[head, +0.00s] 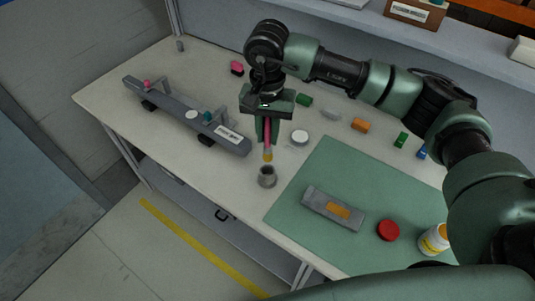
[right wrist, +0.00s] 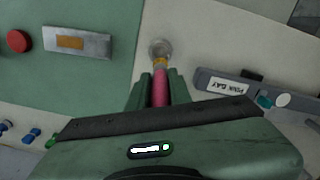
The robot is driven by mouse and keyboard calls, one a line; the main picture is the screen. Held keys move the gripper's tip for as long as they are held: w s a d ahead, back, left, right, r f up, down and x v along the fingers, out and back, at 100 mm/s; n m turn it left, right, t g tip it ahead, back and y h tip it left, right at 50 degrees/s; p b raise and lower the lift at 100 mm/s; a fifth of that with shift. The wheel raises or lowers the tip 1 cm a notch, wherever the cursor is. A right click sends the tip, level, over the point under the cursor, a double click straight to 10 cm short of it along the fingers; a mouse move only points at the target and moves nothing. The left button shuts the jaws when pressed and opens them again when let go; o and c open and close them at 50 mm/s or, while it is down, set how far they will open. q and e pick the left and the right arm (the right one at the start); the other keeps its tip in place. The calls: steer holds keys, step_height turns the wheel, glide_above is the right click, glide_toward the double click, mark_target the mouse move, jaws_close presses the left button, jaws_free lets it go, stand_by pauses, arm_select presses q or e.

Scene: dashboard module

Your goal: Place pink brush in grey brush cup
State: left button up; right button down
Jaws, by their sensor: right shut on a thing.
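My right gripper (head: 267,130) is shut on the pink brush (head: 267,140), whose handle points up between the fingers and whose yellow tip hangs down. The grey brush cup (head: 267,177) stands upright on the table, just below the brush tip in the head view. In the right wrist view the gripper (right wrist: 160,88) holds the pink brush (right wrist: 160,96), and its tip lies at the near edge of the cup (right wrist: 160,46). I cannot tell whether the tip is over the opening or touching the rim. My left gripper is not in view.
A dark grey dashboard bar (head: 180,115) lies to the left. A green mat (head: 310,190) on the right holds a grey plate (head: 333,209), a red lid (head: 388,230) and a white bottle (head: 434,239). A white round disc (head: 299,137) and several coloured blocks lie further back.

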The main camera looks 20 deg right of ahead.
mark_target(267, 153)
step_height(267, 153, down, 5)
steer(key=shift+f+p, duration=0.1)
steer(key=shift+p, duration=0.45)
step_height(267, 153, down, 4)
steer(key=shift+s+r+p, duration=0.1)
steer(key=shift+p, duration=0.6)
steer(key=shift+f, duration=0.25)
steer(key=shift+f+b, duration=0.25)
steer(key=shift+b, duration=0.1)
steer(key=c, duration=1.3)
jaws_free()
steer(key=shift+r, duration=0.1)
